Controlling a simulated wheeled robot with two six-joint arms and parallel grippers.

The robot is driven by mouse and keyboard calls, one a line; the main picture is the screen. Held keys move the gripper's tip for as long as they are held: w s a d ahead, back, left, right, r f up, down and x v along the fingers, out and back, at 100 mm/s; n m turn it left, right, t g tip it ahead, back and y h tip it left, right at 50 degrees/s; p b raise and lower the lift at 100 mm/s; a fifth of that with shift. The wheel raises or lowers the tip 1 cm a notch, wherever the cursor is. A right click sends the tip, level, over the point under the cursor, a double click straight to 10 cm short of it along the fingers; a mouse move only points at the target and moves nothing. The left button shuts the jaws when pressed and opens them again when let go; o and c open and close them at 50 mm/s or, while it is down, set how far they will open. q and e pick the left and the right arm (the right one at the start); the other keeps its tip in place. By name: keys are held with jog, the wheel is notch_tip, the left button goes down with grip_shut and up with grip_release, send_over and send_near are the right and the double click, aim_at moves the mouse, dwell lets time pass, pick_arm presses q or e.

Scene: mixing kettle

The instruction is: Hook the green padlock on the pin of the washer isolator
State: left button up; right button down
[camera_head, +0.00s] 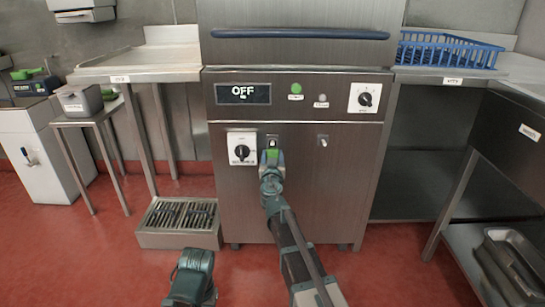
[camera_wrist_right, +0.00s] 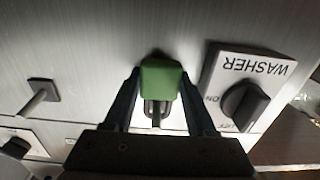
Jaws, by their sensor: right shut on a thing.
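The green padlock (camera_head: 272,157) is at the grey front of the washer, just right of the washer isolator (camera_head: 242,148). In the right wrist view my right gripper (camera_wrist_right: 160,95) is shut on the padlock body (camera_wrist_right: 161,80), one dark finger on each side. The metal shackle (camera_wrist_right: 152,113) shows beside the body. The isolator's black knob (camera_wrist_right: 245,106) and its upside-down WASHER label are right of the padlock there. A small plate (camera_head: 272,141) shows just above the padlock; whether the shackle is around a pin there I cannot tell.
A second pin (camera_head: 323,141) sticks out farther right on the panel; it also shows in the right wrist view (camera_wrist_right: 36,100). A display reading OFF (camera_head: 243,94) and a rotary switch (camera_head: 365,98) are above. A floor grate (camera_head: 178,217) stands left.

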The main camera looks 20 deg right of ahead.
grip_release()
dwell(0.5)
jog(key=shift+s, duration=0.15)
jog(key=v, duration=0.6)
jog(key=shift+s, duration=0.35)
dwell(0.5)
jog(key=shift+a, duration=0.1)
